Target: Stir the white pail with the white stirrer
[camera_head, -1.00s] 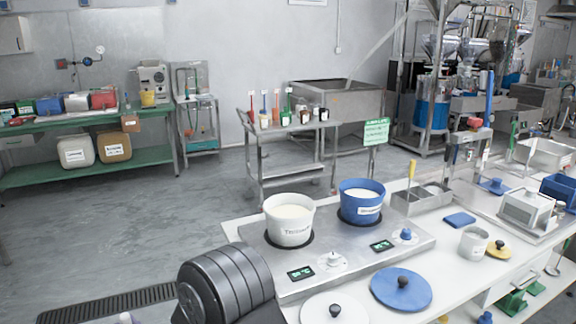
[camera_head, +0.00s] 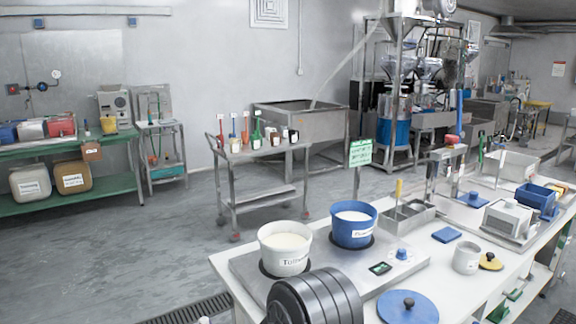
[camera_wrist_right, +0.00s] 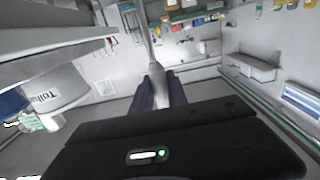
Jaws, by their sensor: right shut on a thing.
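The white pail (camera_head: 284,262) stands upright on the steel hot plate (camera_head: 250,268) in the head view, with pale contents inside. It also shows at the left of the right wrist view (camera_wrist_right: 50,100), under a grey ledge. My right gripper (camera_wrist_right: 156,88) is shut on a long whitish handle, which I take for the white stirrer (camera_wrist_right: 147,38). The stirrer stretches away from the fingers towards the top of the wrist view. In that view the pail is left of the gripper and apart from it. Neither gripper shows in the head view.
A blue pail (camera_head: 353,232) stands close beside the white one. A blue lid (camera_head: 385,304) lies on the white table in front. A steel holder (camera_head: 405,220) with a yellow handle stands behind to the right. My dark arm link covers the near plate edge.

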